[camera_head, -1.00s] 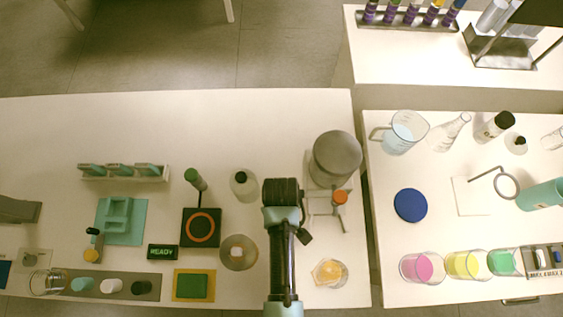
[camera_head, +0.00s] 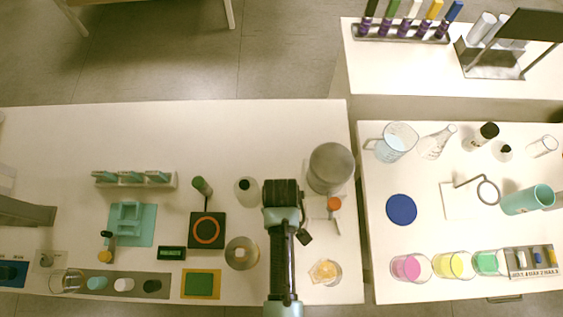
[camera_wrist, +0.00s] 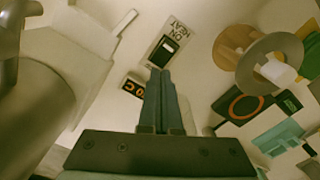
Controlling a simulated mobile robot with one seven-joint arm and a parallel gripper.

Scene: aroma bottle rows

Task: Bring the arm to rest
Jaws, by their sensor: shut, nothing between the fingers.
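My arm (camera_head: 281,262) reaches up from the bottom edge of the head view, over the front part of the left table (camera_head: 150,135). Its dark wrist end shows near the middle of that view, and the fingertips are hidden there. In the wrist view my gripper (camera_wrist: 161,75) has its two dark blue fingers together, with nothing between them.
A black plate with an orange ring (camera_head: 207,231) and a round metal dish (camera_head: 242,253) lie further left. The left table's back part is clear.

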